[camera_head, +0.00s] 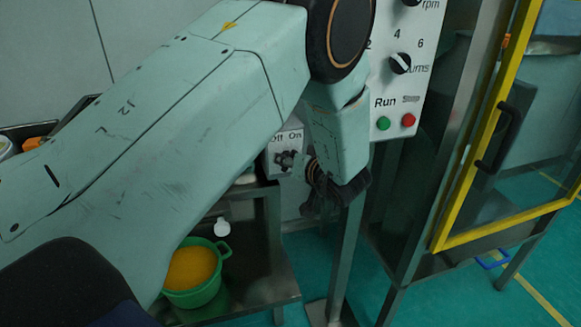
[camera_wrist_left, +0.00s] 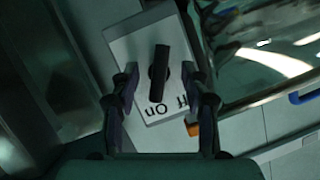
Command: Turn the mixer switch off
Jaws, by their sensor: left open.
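The mixer switch is a pale grey box (camera_head: 283,137) labelled Off and On, on a post below the larger control panel. In the left wrist view the switch box (camera_wrist_left: 130,48) appears upside down, with its black knob (camera_wrist_left: 160,72) at the centre. One end of the knob lies close to the On label. My left gripper (camera_wrist_left: 160,82) is open, its two fingers on either side of the knob; contact cannot be told. In the head view my left gripper (camera_head: 301,182) is beside the box and partly hides its lower part. My right gripper is not in view.
A green bowl (camera_head: 193,297) with orange contents stands on a low metal shelf. A yellow-framed door (camera_head: 451,220) is at the right.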

